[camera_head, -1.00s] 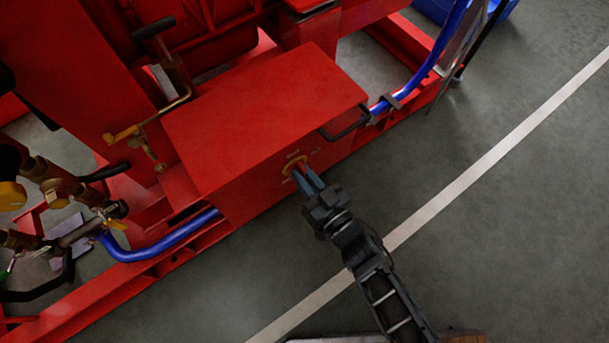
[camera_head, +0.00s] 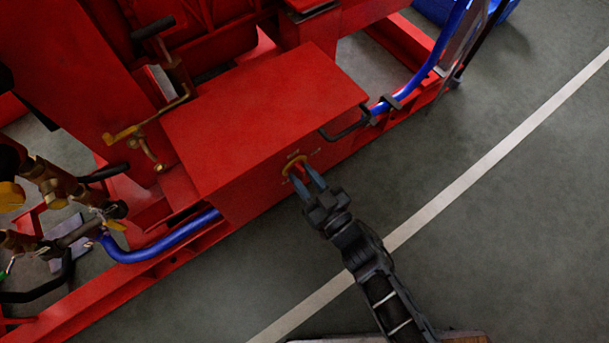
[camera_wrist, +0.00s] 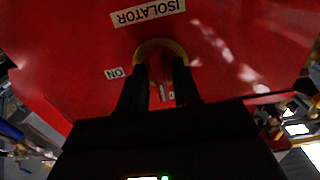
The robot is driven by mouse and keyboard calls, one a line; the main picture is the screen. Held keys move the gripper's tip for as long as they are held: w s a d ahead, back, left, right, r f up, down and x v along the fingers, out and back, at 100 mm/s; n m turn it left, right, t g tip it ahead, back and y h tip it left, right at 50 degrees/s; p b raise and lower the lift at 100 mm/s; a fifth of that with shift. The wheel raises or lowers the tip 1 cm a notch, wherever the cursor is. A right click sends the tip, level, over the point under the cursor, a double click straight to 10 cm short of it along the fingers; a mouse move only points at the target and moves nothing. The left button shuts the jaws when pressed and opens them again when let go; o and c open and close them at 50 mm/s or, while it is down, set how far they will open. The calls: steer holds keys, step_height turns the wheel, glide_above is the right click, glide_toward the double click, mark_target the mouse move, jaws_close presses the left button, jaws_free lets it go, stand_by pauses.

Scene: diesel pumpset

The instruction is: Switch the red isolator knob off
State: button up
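The red isolator knob (camera_wrist: 158,74) sits inside a yellow ring (camera_wrist: 160,44) on the front face of the red box (camera_head: 262,115). A white mark shows on the knob's near end. An upside-down ISOLATOR label (camera_wrist: 148,11) is above it in the wrist view, and an ON label (camera_wrist: 115,73) is to its left. My gripper (camera_head: 307,182) is in front of the knob; its two fingers are spread, one on each side of it in the wrist view (camera_wrist: 159,92). I cannot tell whether either finger touches the knob. In the head view the fingers mostly hide the knob.
A black handle (camera_head: 345,127) sticks out at the box's right corner. Blue pipes (camera_head: 165,242) run along the red base frame. Brass valves (camera_head: 60,190) are at the left. Grey floor with a white line (camera_head: 440,202) is clear at the right.

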steer(key=shift+o, duration=0.4)
steer(key=shift+s+d, duration=0.25)
steer(key=shift+s, duration=0.1)
steer(key=p+v, duration=0.2)
steer(key=v, duration=0.5)
